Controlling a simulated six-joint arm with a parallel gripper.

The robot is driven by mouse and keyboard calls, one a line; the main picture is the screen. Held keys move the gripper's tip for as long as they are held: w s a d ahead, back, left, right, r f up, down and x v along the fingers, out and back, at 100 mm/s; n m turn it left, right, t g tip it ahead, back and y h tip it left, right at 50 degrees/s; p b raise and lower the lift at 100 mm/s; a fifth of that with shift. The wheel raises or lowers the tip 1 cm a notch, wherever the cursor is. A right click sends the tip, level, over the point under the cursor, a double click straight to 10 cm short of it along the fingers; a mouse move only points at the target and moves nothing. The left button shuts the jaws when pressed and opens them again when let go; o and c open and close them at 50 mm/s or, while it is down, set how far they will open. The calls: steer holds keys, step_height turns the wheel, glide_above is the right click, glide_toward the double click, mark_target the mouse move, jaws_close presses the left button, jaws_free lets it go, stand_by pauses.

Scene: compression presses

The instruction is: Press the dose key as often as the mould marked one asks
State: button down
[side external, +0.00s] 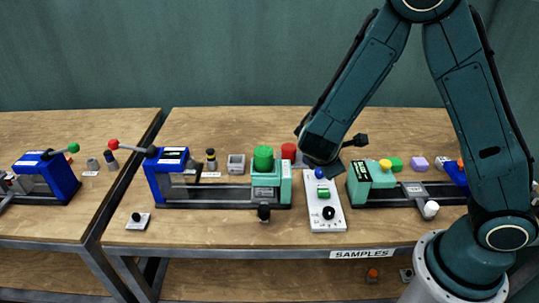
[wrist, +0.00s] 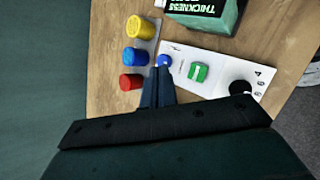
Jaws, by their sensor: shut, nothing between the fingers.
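A white control panel (side external: 318,221) lies on the bench, with a round blue button (side external: 319,173) at its far end, a green switch (side external: 323,193) in the middle and a black knob (side external: 328,212) at the near end. The wrist view shows the blue button (wrist: 165,60), green switch (wrist: 198,72) and knob (wrist: 240,88) with numbers around it. I cannot read which control is the dose key. My gripper (wrist: 160,70) is shut and empty, its tips right at the blue button; I cannot tell whether they touch it. No mould marked one can be made out.
Yellow (wrist: 142,27), blue (wrist: 135,56) and red (wrist: 131,81) cylinders stand close beside my fingers. A green press (side external: 358,186) stands right of the panel, a blue press (side external: 165,182) to the left. The front bench edge carries a SAMPLES label (side external: 362,253).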

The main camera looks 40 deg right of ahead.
mark_target(322, 194)
steer(key=shift+f, duration=4.2)
steer(key=shift+f, duration=0.95)
steer(key=shift+r, duration=0.95)
steer(key=shift+r, duration=0.15)
steer(key=shift+r, duration=2.35)
